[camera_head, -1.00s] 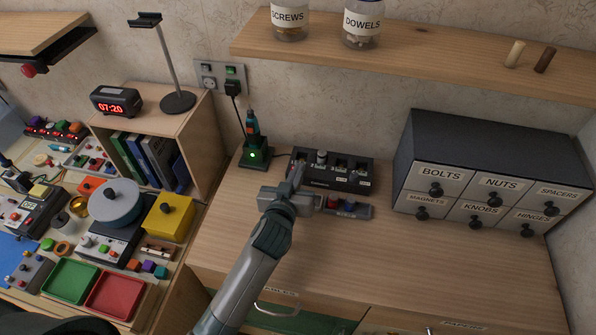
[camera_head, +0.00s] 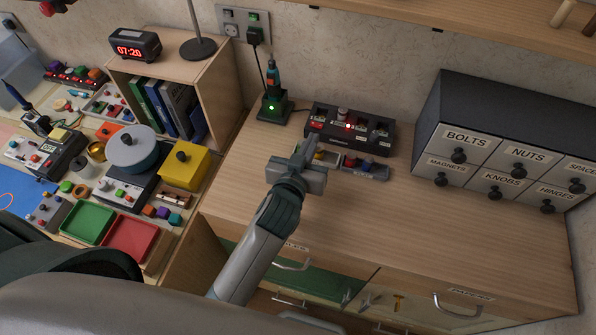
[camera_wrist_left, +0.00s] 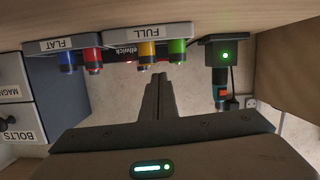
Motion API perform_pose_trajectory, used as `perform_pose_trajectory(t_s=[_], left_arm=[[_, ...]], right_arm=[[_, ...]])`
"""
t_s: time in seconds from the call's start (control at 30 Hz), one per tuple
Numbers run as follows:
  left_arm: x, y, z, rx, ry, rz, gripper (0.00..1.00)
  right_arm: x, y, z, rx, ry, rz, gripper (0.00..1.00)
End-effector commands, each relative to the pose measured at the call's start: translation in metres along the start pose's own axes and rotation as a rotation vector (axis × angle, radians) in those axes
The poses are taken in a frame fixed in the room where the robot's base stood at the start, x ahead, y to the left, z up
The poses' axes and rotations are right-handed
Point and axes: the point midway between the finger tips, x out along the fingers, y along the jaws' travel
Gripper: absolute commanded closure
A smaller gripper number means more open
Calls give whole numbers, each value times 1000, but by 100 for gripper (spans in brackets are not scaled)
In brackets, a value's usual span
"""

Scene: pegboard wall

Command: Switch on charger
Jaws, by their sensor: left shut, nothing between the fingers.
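The charger appears to be the long black unit (camera_head: 370,138) with a row of slots at the back of the counter; a red light glows on its front. Its front, with the red light (camera_wrist_left: 128,62), shows partly in the left wrist view behind the tray. My left gripper (camera_head: 308,148) is shut and empty, in front of the charger's left part and apart from it as far as I can tell. Its closed fingers show in the left wrist view (camera_wrist_left: 158,92). My right gripper is not in view.
A tray (camera_head: 375,171) labelled FLAT and FULL, with coloured cells, lies before the charger. A green-lit stand (camera_head: 272,108) holding a screwdriver is left of it, wired to the wall socket (camera_head: 232,30). A drawer cabinet (camera_head: 490,125) stands right. The front counter is clear.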

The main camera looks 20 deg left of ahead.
Motion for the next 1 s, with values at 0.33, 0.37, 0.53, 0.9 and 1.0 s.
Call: perform_pose_trajectory(t_s=[0.33, 0.37, 0.53, 0.9, 1.0], left_arm=[[-72, 0, 3, -1, 0, -1, 100], [-77, 0, 2, -1, 1, -1, 100], [-99, 0, 1, 0, 2, -1, 100], [-112, 0, -1, 1, 3, -1, 100], [-112, 0, -1, 1, 3, -1, 100]], right_arm=[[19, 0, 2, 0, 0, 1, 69], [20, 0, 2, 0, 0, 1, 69], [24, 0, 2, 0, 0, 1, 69], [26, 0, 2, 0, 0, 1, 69], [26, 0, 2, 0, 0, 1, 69]])
